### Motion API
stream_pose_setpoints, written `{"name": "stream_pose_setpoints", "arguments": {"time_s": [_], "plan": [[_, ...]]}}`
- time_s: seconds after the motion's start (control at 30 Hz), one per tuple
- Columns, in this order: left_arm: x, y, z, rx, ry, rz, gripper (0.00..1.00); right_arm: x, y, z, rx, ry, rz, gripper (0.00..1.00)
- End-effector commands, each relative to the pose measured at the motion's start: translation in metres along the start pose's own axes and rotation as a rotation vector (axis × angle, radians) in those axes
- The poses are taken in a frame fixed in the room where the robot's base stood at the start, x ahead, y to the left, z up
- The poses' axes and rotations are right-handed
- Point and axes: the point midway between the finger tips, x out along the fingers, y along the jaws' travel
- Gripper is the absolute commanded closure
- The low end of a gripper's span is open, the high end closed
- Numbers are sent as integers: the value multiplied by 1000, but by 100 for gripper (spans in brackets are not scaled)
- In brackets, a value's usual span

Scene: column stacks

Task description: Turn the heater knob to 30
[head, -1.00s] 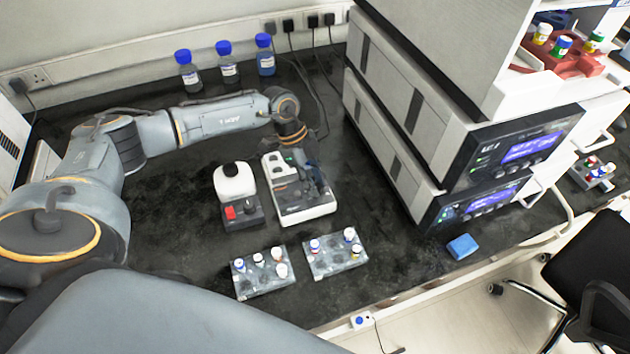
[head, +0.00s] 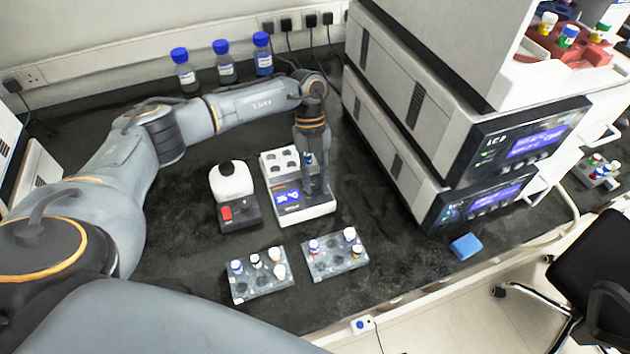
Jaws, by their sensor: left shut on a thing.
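The heater (head: 270,180) is a white box on the dark bench, with a top of round holes and a lit blue display (head: 287,196) on its front; the digits are too small to read. My left gripper (head: 316,192) points down at the heater's front right, right of the display. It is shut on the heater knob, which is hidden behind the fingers. My right gripper is not in view.
A small mixer with a red switch (head: 226,213) stands left of the heater. Two vial racks (head: 258,290) (head: 335,262) lie in front. Stacked instruments (head: 400,120) stand to the right, and blue-capped bottles (head: 225,70) at the back. A blue block (head: 466,246) lies near the bench edge.

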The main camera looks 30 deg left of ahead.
Motion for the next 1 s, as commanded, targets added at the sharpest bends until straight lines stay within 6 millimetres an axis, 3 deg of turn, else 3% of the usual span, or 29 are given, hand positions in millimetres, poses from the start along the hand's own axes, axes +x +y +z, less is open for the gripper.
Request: {"name": "stream_pose_setpoints", "arguments": {"time_s": [0.3, 0.8, 0.83, 0.93, 1.0], "plan": [[-1, -1, 1, 97, -4, 38, 100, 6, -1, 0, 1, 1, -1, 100], [-2, -1, 1, 111, -5, 44, 100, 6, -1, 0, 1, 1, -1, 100], [-2, -1, 1, 110, -5, 44, 73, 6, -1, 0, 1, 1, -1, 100], [-1, -1, 1, 110, -4, 44, 54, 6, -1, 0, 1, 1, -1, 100], [-1, -1, 1, 110, -3, 44, 54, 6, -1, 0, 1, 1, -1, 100]]}}
